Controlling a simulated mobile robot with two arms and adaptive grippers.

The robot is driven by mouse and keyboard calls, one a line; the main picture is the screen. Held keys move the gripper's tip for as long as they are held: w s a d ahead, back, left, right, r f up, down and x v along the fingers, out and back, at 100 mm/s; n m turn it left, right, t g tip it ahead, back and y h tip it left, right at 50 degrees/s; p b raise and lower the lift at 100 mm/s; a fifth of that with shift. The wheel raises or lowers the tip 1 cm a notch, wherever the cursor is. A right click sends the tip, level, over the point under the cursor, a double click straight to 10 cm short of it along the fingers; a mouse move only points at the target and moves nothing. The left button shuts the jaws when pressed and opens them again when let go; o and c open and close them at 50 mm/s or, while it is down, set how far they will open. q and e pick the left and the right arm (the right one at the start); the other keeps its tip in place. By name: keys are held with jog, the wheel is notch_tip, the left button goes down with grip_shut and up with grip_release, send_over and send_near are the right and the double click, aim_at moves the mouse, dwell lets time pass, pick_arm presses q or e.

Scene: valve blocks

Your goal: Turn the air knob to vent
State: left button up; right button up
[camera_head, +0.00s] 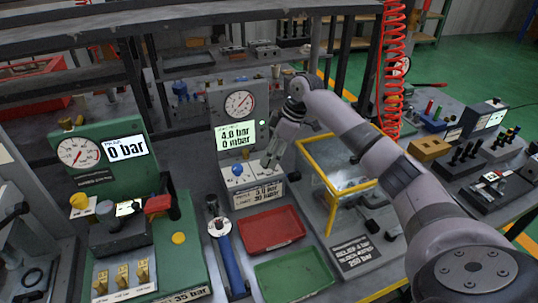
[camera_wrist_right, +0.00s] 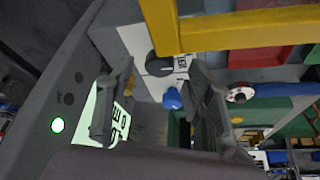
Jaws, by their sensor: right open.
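A grey test block (camera_head: 222,108) stands in the middle of the head view, with a round gauge and a screen reading 4.0 bar and 0 mbar. On its lower white panel is a blue knob (camera_head: 238,170). The wrist view shows this blue knob (camera_wrist_right: 172,99) and a dark knob (camera_wrist_right: 158,66) on a white label. I cannot read which one is the air knob. My right gripper (camera_head: 269,160) is open and empty in front of the panel, right of the blue knob. In the wrist view both knobs show between its fingers (camera_wrist_right: 160,85). My left gripper is not in view.
A yellow-framed clear box (camera_head: 312,160) stands close on the right of the block. A red tray (camera_head: 270,229) and a green tray (camera_head: 294,277) lie in front. A green gauge station (camera_head: 95,150) stands at the left. A red coiled hose (camera_head: 392,75) hangs behind my right arm.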

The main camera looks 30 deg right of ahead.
jog(key=shift+x, duration=0.85)
jog(key=shift+c, duration=0.3)
grip_shut()
